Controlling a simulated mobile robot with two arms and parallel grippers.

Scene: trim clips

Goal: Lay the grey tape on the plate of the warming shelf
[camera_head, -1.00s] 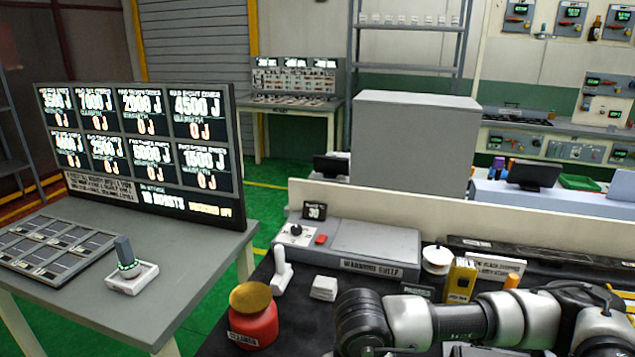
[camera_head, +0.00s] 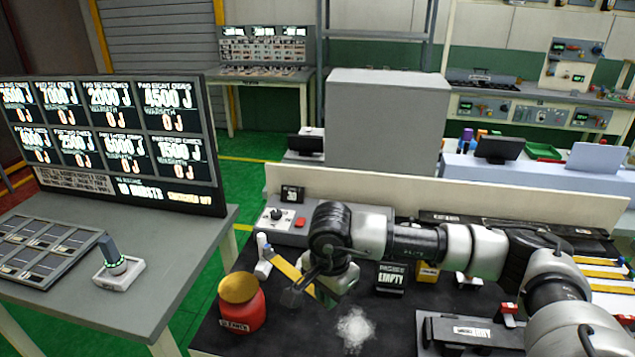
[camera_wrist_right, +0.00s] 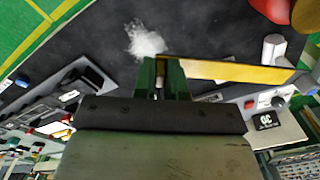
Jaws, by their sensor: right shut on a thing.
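My right gripper (camera_head: 312,276) is shut on a long flat yellow strip (camera_head: 289,272), held over the black bench mat. In the wrist view the strip (camera_wrist_right: 230,71) sticks out to the right from between the green fingers (camera_wrist_right: 165,76). It looks yellow, and I see no separate grey tape. The grey warming shelf (camera_head: 291,213), with a knob and a red button, stands behind my right gripper. My arm hides most of its plate. The shelf's knob panel (camera_wrist_right: 267,102) shows at the right of the wrist view. My left gripper is not in view.
A white crumpled-looking patch (camera_head: 354,328) lies on the mat. A sign reading EMPTY (camera_head: 390,278) stands right. Yellow strips (camera_head: 605,274) lie at far right.

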